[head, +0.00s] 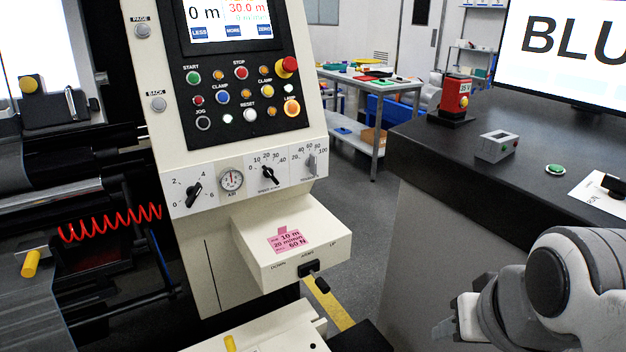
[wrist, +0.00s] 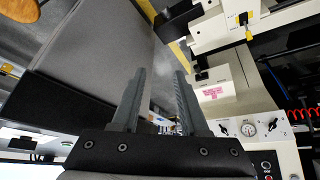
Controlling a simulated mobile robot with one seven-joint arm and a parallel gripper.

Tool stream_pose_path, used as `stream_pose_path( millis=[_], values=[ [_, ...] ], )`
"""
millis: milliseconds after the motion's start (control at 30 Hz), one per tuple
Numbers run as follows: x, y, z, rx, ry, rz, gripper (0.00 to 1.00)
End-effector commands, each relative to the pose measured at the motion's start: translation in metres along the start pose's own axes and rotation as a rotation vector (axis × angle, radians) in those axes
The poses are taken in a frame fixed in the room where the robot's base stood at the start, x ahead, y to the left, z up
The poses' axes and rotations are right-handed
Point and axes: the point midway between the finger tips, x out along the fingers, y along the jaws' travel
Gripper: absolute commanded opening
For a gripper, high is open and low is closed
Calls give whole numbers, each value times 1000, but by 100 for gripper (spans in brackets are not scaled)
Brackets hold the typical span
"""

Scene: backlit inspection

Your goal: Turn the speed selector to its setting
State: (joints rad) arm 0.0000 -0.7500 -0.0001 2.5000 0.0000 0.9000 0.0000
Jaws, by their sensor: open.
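The speed selector (head: 268,174) is a black knob on a white plate with a printed scale up to 40, on the cream machine's sloping panel. Its exact pointer reading is too small to tell. It also shows in the upside-down wrist view as a small dark knob (wrist: 223,130), right of the fingers. A pink note (head: 287,239) below the panel reads 10 m, 20 m/min and 60 N. My gripper (head: 455,322) is at the lower right of the head view, well apart from the selector. In the wrist view its two fingers (wrist: 158,105) are apart with nothing between them.
A gauge (head: 231,181) and another knob (head: 194,194) sit left of the selector; a grey knob (head: 311,163) sits right. A cream box (head: 300,262) with a black lever (head: 315,278) juts out below. A dark bench (head: 480,165) stands right, with a floor gap between.

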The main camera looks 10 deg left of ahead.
Motion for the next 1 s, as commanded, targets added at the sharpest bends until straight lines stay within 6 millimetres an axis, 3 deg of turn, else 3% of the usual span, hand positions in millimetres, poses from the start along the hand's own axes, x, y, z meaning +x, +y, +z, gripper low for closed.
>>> stream_pose_path(
  millis=[33, 100, 433, 467, 500, 767, 867, 1000],
  values=[
    [22, 0, 12, 0, 0, 0, 44],
    [36, 0, 19, 0, 0, 0, 44],
    [91, 0, 49, 0, 0, 0, 44],
    [91, 0, 43, -10, 7, 5, 44],
    [89, 1, 22, -48, 36, 24, 44],
    [119, -15, -82, -327, 251, 99, 44],
    [138, -35, -127, -462, 353, 100, 44],
    [167, -76, -179, -628, 517, 58, 44]
  ],
)
